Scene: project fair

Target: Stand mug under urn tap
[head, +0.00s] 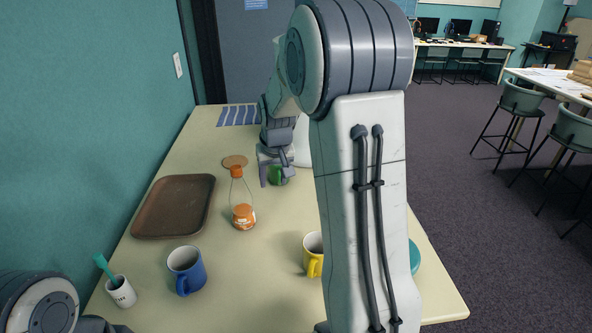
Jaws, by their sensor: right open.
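A green mug (280,176) stands far back on the table, partly hidden by my right gripper (276,176). My right gripper is open, with its fingers around or right beside the mug; I cannot tell which. A blue mug (187,272) stands at the front left and a yellow mug (312,254) at the front middle, partly behind my right arm. A pale white shape (302,145) shows behind my right arm; it may be the urn, but its tap is hidden. My left gripper is out of view; only part of my left arm shows at the lower left.
A brown tray (174,207) lies at the left. A white cup with a teal brush (120,291) stands front left. A striped cloth (238,115) lies at the back.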

